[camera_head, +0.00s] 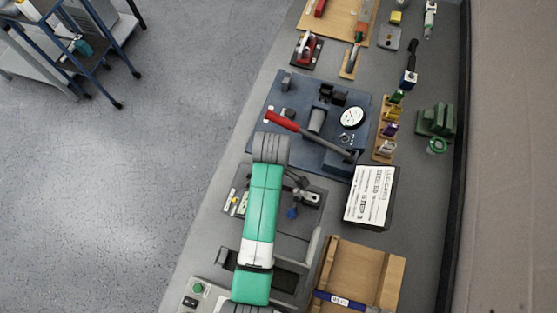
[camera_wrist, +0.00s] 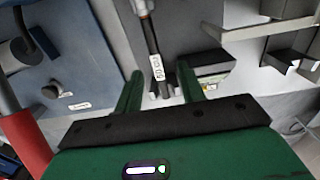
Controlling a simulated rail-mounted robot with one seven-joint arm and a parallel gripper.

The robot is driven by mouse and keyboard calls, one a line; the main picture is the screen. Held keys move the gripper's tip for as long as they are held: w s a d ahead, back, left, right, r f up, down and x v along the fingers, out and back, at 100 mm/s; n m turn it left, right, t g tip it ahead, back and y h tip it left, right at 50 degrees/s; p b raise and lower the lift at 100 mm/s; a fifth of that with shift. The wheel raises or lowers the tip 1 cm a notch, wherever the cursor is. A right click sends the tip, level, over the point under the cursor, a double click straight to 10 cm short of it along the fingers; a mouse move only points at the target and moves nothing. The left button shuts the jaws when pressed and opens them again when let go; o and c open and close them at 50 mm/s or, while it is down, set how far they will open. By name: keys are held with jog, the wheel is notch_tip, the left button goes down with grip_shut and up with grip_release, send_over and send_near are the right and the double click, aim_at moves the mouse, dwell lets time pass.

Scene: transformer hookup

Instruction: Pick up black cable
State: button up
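A black cable (camera_wrist: 151,38) with a white printed label (camera_wrist: 157,68) shows in the wrist view, running down from the top edge. Its upper end meets a grey and orange piece. Its lower end lies in the gap between my fingers, over a grey surface. My gripper (camera_wrist: 160,82) is open, with one green finger on each side of the cable's line. I see no clear contact between fingers and cable. In the head view my arm covers the gripper area, and I cannot pick out the cable surely there.
A blue fixture plate (camera_head: 268,108) carries a red-handled lever (camera_head: 281,120) and a dial (camera_head: 351,117). The red handle is close at the wrist view's left edge. A printed card (camera_head: 370,196) and a wooden tray (camera_head: 388,260) lie to the right. A grey bracket (camera_wrist: 268,30) stands at the wrist view's upper right.

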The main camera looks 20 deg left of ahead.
jog(key=f, duration=0.5)
jog(key=shift+w+a, duration=0.15)
jog(key=shift+w, duration=0.1)
jog(key=shift+c, duration=0.2)
grip_shut()
